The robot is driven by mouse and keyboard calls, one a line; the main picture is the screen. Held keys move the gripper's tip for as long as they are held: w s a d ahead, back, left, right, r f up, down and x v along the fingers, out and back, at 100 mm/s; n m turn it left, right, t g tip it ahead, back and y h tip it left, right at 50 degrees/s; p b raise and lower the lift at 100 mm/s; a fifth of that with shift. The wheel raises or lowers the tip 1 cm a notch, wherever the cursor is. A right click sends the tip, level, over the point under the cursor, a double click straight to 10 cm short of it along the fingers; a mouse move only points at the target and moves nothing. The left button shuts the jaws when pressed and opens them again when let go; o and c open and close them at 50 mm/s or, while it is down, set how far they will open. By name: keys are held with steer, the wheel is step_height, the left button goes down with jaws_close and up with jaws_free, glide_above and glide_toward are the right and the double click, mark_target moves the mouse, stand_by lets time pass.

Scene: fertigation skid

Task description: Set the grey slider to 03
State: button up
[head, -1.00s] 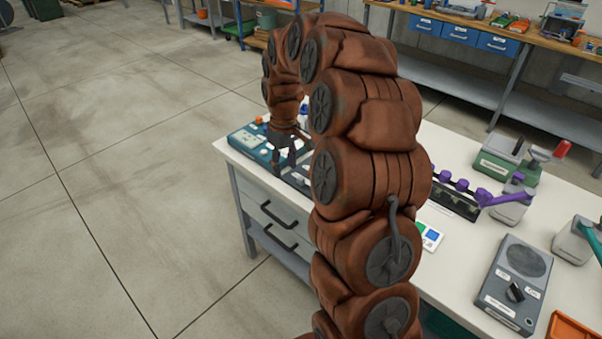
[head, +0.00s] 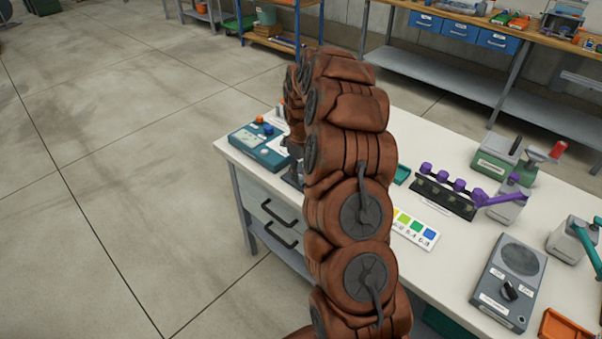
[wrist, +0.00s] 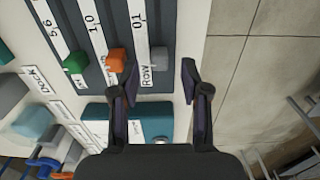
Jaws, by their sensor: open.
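In the wrist view, the slider panel (wrist: 178,100) has several tracks with coloured knobs. The grey slider knob (wrist: 158,58) is on the right-hand track, close to the label reading "ROW". An orange knob (wrist: 116,61) and a green knob (wrist: 75,62) sit on the tracks to its left. My gripper (wrist: 159,73) is open, one fingertip to each side of the grey knob's line; contact cannot be told. The printed scale marks are turned and hard to read.
A teal control box (head: 260,148) stands at the table's left corner. A row of purple-knobbed levers (head: 443,192), a colour card (head: 414,230) and a grey dial box (head: 511,283) lie to the right. Open floor lies beyond the panel's right edge in the wrist view.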

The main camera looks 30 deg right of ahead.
steer(key=shift+f, duration=1.1)
steer(key=shift+c, duration=0.3)
jaws_close()
